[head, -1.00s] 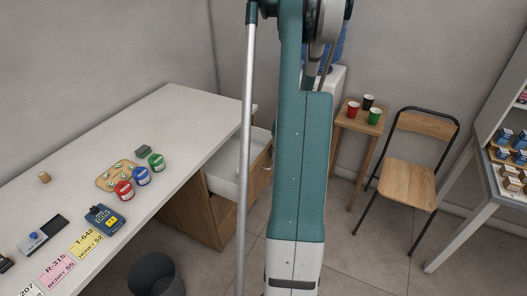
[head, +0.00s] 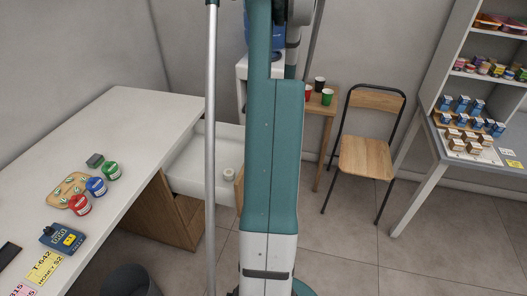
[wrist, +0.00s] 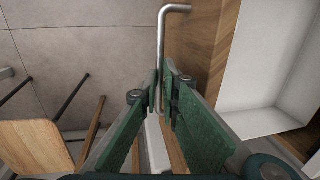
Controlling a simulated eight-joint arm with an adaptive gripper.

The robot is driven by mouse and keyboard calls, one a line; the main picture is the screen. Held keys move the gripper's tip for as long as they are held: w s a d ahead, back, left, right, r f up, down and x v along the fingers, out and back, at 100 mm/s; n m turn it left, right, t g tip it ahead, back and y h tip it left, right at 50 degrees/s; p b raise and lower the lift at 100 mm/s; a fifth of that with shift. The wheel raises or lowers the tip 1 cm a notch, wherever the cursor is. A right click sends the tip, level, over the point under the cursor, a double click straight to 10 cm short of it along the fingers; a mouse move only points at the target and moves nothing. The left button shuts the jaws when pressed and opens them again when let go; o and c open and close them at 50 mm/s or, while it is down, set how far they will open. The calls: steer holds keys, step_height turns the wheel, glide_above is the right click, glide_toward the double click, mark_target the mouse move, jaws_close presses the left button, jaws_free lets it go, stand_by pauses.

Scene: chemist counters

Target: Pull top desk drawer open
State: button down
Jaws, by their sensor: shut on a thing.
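The top desk drawer (head: 190,176) stands well open from the white-topped desk (head: 105,135), with its white inside showing in the head view. Its wooden front (head: 239,188) is partly hidden behind my arm. In the wrist view the wooden drawer front (wrist: 205,30) runs beside the white inside of the drawer (wrist: 265,65). A metal bar handle (wrist: 161,45) with a bent end stands off that front. My gripper (wrist: 166,98) is shut on the handle, with one green finger on each side of it. My gripper is hidden in the head view.
A small white round thing (head: 229,174) lies in the drawer. Jars, a tray and a blue device (head: 63,238) are on the desk. A dark bin (head: 131,281) stands below.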

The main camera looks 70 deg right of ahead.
steer(key=c, duration=2.6)
jaws_free()
steer(key=shift+o, duration=0.2)
steer(key=shift+r, duration=0.2)
step_height(320, 180, up, 11)
steer(key=s, duration=0.2)
steer(key=shift+r, duration=0.2)
